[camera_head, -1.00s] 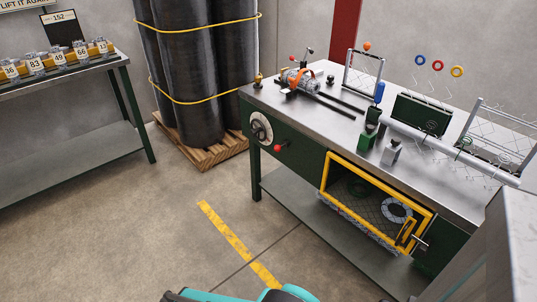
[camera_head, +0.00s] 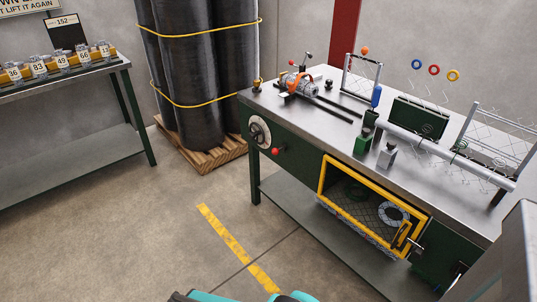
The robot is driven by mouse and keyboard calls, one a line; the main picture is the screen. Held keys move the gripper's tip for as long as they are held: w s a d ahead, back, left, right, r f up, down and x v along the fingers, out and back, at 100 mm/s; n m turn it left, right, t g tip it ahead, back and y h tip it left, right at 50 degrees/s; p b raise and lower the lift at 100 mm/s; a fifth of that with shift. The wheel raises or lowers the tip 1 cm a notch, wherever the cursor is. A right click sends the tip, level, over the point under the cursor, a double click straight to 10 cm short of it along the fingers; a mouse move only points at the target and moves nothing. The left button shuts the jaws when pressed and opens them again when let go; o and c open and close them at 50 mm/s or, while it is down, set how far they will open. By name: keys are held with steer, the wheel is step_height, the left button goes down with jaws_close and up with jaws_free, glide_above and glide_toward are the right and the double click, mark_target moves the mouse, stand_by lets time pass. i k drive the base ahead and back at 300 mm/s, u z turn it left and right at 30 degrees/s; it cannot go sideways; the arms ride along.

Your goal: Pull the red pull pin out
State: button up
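A red ball-shaped knob (camera_head: 275,151) sticks out of the green front of the workbench (camera_head: 230,100), right of a round dial (camera_head: 259,131). A smaller red tip (camera_head: 291,62) shows by the silver and orange device (camera_head: 299,83) on the bench top. A red ring (camera_head: 434,70) stands above the bench between a blue and a yellow ring. I cannot tell for sure which of these is the red pull pin. My gripper is not in view; only teal parts of my own arm show at the bottom edge.
A yellow-framed mesh door (camera_head: 324,182) is in the bench front, with a yellow handle. Black rolls (camera_head: 193,75) stand on a pallet (camera_head: 205,151) left of the bench. The floor between is clear.

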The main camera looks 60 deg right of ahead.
mark_target(275, 151)
steer(key=z, duration=0.05)
steer(key=i, duration=0.9)
steer(key=u, duration=0.05)
